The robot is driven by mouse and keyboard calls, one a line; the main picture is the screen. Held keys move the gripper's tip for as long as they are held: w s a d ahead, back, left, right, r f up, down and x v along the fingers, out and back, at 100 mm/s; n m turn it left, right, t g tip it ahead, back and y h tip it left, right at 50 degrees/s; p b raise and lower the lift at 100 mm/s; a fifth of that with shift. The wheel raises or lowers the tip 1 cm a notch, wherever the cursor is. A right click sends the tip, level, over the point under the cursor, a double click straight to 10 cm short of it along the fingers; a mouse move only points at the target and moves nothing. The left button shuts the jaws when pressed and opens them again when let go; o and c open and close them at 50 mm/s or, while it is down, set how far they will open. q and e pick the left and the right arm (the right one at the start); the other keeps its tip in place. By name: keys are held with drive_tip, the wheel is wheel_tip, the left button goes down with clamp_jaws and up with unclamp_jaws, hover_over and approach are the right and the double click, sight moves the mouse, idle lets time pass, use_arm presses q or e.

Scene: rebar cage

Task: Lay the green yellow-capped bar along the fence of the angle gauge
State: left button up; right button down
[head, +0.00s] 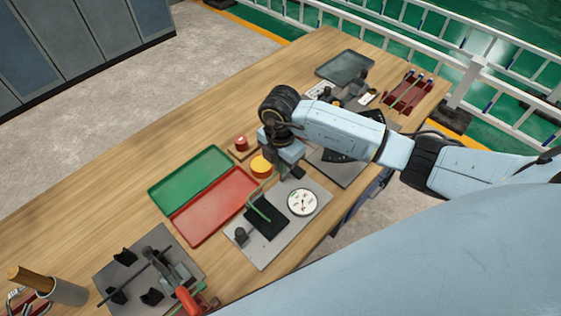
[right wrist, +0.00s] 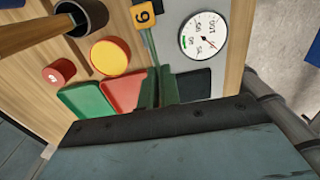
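The green bar (head: 258,214) is bent and shows over the black pad of the angle gauge (head: 269,254), a grey plate with a white dial (head: 302,202). In the right wrist view, the bar (right wrist: 151,48) runs from a numbered yellow cap (right wrist: 143,15) to between my fingertips. My right gripper (head: 281,178) reaches in from above, beside the dial. Its fingers (right wrist: 159,78) look closed around the bar, hiding part of it. I cannot tell whether the bar touches the pad or a fence. My left gripper is not in view.
A green tray (head: 190,178) and a red tray (head: 212,207) lie left of the gauge. A yellow disc (head: 261,166) and a red cylinder (head: 241,143) stand close behind. A grey fixture plate (head: 125,270) with black blocks sits front left. The table's back left is clear.

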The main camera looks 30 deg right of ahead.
sight(282, 187)
drive_tip(key=shift+w+d, duration=0.1)
drive_tip(key=shift+w, duration=0.05)
drive_tip(key=shift+f+g, duration=0.25)
drive_tip(key=shift+g, duration=0.15)
drive_tip(key=shift+f+b, duration=2.4)
drive_tip(key=shift+f, duration=0.95)
drive_tip(key=shift+f, duration=0.2)
drive_tip(key=shift+r, duration=0.15)
drive_tip(key=shift+w, duration=0.3)
drive_tip(key=c, duration=1.5)
unclamp_jaws()
drive_tip(key=shift+c, duration=0.2)
